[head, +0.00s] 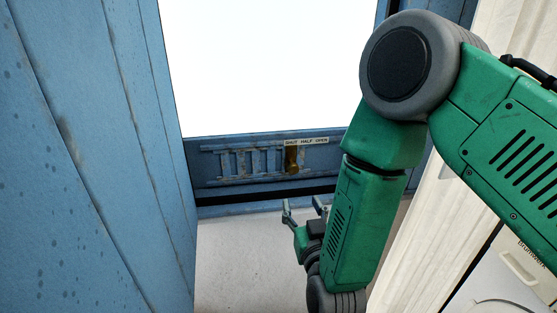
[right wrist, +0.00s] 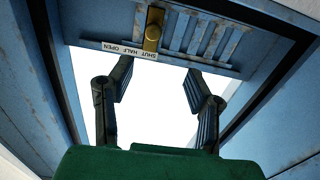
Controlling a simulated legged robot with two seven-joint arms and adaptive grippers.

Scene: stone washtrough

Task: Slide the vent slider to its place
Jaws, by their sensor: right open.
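The vent slider (head: 291,160) is a small brass-coloured piece with a knob on a blue slotted vent panel (head: 240,163) under the bright window. It stands beneath the word SHUT on the label strip (head: 306,141), which reads SHUT, HALF, OPEN. In the right wrist view the slider (right wrist: 153,32) and the label (right wrist: 129,50) appear upside down at the top. My right gripper (head: 303,204) is open and empty, below the slider in the head view and apart from it. Its two fingers (right wrist: 158,73) stand wide in the right wrist view. My left gripper is not in view.
Blue plank walls (head: 95,150) rise close on the left. A pale fluted surface (head: 425,235) and a white appliance-like box (head: 510,275) are on the right, partly behind my right arm. The space between my right gripper and the vent panel looks clear.

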